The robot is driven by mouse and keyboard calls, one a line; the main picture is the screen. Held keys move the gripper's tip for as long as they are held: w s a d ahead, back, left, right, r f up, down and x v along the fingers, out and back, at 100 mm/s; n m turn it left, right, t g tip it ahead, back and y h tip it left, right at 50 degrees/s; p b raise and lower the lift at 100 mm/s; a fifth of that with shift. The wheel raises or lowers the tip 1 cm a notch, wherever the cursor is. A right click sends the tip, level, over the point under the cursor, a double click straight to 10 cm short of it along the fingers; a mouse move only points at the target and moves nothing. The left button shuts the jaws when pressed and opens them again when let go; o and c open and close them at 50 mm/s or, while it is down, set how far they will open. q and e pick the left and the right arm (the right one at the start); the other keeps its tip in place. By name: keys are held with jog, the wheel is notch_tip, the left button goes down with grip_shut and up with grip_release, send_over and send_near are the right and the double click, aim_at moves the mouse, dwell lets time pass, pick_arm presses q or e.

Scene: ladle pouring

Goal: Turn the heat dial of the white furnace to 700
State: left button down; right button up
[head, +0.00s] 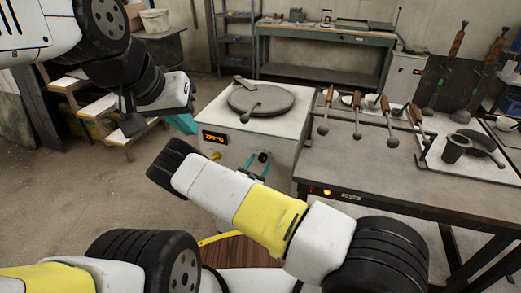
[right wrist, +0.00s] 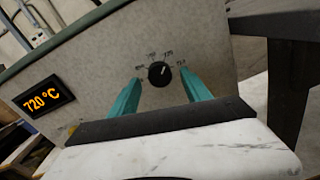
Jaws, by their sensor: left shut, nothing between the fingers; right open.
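The white furnace (head: 224,129) stands in the middle of the head view with a round grey lid on top. Its front heat dial (right wrist: 159,73) is a small black knob with a pale mark pointing up and slightly right; the small scale numbers around it are hard to read. The orange display (right wrist: 45,98) reads 720 °C. My right gripper (right wrist: 162,82) is open, its teal fingers on either side of the dial; contact cannot be told. It also shows at the furnace front in the head view (head: 256,162). My left gripper (head: 184,123) is shut and empty, left of the furnace.
A dark-topped table (head: 390,176) with several ladles and a crucible (head: 455,148) stands close on the furnace's right. A workbench (head: 330,36) is at the back. Wooden steps (head: 92,108) stand at the left.

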jog(key=shift+w+d, duration=0.15)
jog(key=shift+w, duration=0.3)
grip_shut()
jog(key=shift+n, duration=0.3)
jog(key=n, duration=0.4)
jog(key=shift+d+n+t, duration=0.1)
jog(key=shift+n+t, duration=0.2)
jog(key=shift+n, duration=1.9)
